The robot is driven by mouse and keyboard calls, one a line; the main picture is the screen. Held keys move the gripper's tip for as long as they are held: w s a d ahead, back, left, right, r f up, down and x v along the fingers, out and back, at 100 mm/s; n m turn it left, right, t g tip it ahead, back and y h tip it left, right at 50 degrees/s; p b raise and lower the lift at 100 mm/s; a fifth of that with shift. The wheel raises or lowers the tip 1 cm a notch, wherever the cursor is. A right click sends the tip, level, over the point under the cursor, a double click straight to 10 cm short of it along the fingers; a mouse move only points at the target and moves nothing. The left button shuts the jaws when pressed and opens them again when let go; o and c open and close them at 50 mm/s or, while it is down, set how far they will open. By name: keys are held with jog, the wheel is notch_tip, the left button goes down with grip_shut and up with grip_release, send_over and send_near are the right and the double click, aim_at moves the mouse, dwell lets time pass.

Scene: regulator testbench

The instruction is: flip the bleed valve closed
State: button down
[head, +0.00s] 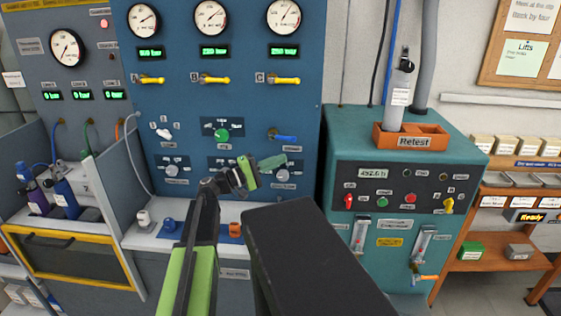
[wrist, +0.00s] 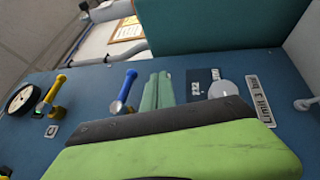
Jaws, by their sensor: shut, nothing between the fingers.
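A valve with a blue lever (head: 284,137) is on the blue panel, under the yellow valve marked C. Its lever lies about level, pointing right. I cannot read a label that names it the bleed valve. In the wrist view the blue lever (wrist: 126,90) stands beside my fingers, with a visible gap. My gripper (head: 272,162) is shut and empty, in front of the panel, just below the blue lever in the head view. Its green fingers lie together in the wrist view (wrist: 158,91). The lever is not hidden.
A yellow valve (head: 284,80) sits above the blue one. A pale round knob (head: 282,176) is below my fingers, close to them. A green knob (head: 222,135) is to the left. The teal bench unit (head: 340,150) stands to the right. A grey ledge (head: 190,212) juts out below.

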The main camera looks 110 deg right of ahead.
jog(key=f+b+v, duration=0.1)
jog(key=b+v, duration=0.1)
jog(key=v, duration=0.7)
jog(key=shift+a, duration=0.1)
